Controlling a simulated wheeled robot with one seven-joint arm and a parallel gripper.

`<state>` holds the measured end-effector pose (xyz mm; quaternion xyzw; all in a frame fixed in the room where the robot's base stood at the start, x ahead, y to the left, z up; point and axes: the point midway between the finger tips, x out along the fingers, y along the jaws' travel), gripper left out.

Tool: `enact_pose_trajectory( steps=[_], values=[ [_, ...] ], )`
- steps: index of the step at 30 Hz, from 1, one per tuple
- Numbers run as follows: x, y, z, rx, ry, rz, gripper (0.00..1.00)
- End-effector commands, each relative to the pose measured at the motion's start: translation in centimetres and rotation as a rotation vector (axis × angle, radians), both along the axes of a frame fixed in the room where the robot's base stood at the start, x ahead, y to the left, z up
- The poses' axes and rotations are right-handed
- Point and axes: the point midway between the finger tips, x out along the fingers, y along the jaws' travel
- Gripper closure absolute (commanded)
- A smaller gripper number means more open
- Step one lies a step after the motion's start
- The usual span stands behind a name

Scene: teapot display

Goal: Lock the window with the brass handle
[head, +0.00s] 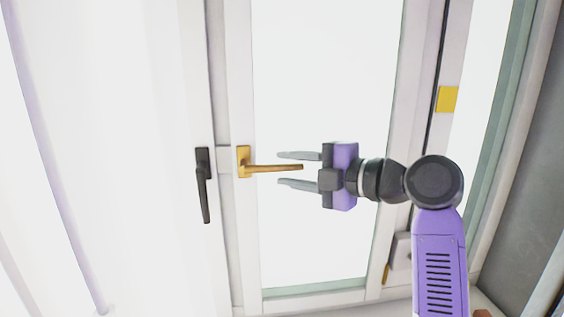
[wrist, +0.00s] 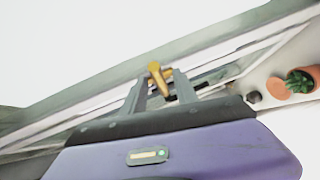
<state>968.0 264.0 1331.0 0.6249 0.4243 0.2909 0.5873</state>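The brass handle (head: 275,168) is on the left frame of the middle window (head: 320,80), its lever level and pointing right from a brass plate (head: 243,161). My gripper (head: 280,169) is open, with one finger above and one below the lever's free end in the head view. In the wrist view the brass handle (wrist: 158,75) shows between the fingertips of my gripper (wrist: 160,84). The fingers look apart from the lever, though I cannot tell the depth exactly.
A black handle (head: 204,185) hangs downward on the window frame to the left. A yellow square (head: 447,99) is on the frame to the right. A potted plant (wrist: 301,82) stands on a light surface at the right of the wrist view.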

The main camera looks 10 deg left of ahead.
Motion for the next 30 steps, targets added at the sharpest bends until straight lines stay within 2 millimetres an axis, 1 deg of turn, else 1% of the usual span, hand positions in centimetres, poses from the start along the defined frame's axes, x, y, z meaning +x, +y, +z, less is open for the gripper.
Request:
enact_pose_trajectory(
  steps=[1,6,15,17,18,20,21,30],
  values=[
    [0.3,0.6,0.1,0.002,0.003,0.002,0.64],
    [0.9,1.7,-0.1,0.002,0.001,0.0,0.64],
    [1.0,1.8,-0.3,0.002,0.0,-0.001,0.64],
    [1.0,1.8,-0.3,0.002,0.0,-0.001,0.76],
    [1.0,1.8,-0.3,0.002,0.0,-0.001,0.84],
    [1.0,1.8,-0.3,0.002,0.0,-0.001,0.96],
    [1.0,1.8,-0.3,0.002,0.0,-0.001,1.0],
    [1.0,1.8,-0.3,0.001,0.0,-0.001,1.0]
  ],
)
